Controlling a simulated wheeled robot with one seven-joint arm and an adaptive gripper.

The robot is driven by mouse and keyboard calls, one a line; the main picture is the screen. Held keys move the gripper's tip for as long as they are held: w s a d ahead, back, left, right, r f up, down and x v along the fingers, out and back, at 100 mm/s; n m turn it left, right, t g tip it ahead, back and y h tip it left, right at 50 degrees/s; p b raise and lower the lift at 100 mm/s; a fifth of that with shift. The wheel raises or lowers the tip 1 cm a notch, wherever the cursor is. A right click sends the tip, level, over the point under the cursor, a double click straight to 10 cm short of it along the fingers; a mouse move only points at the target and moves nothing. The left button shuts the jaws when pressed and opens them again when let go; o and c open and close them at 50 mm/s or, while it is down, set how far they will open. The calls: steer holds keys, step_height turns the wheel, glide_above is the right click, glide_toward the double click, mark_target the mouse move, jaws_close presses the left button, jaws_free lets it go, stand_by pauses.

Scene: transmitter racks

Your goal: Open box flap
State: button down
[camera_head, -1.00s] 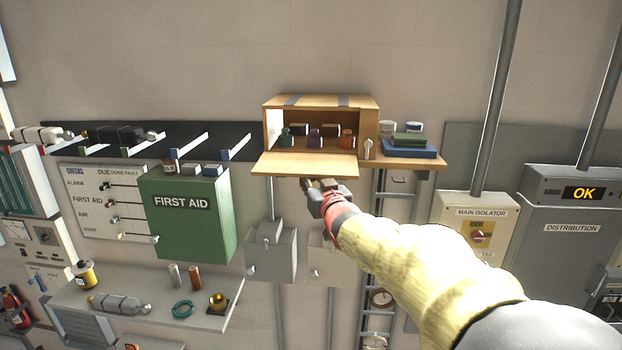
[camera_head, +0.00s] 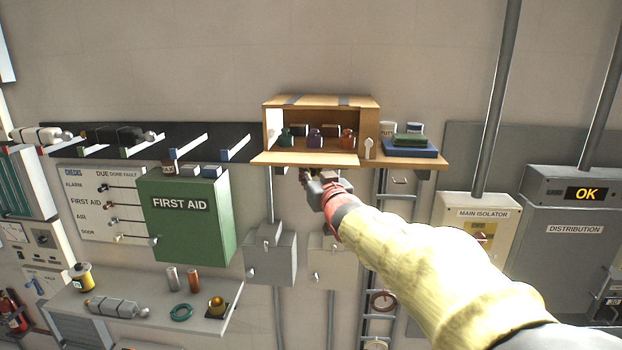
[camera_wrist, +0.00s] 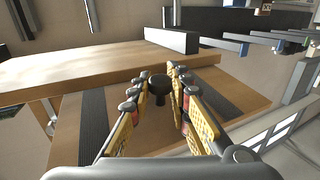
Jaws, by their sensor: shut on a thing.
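The wooden box (camera_head: 322,101) stands on a wall shelf with its front open. Its flap (camera_head: 300,159) juts out from the lower front edge, close to level. In the wrist view the flap's wooden face (camera_wrist: 140,128) carries a dark round knob (camera_wrist: 160,84). My gripper (camera_head: 308,176) is below the flap, with the fingers closed around the knob in the wrist view (camera_wrist: 158,95). The head view hides the knob behind the flap and my gripper.
Small green, purple and orange bottles (camera_head: 316,139) stand inside the box. A green first aid cabinet (camera_head: 185,220) is at left, and grey wall boxes (camera_head: 270,258) hang below.

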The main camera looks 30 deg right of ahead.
steer(key=shift+r, duration=0.45)
steer(key=c, duration=2)
jaws_free()
steer(key=o, duration=0.3)
steer(key=shift+s+a+f, duration=0.1)
steer(key=shift+f, duration=0.05)
steer(key=shift+o, duration=0.3)
steer(key=shift+f, duration=0.1)
steer(key=shift+s+f, duration=0.1)
steer(key=v, duration=1.1)
steer(key=shift+s, duration=0.35)
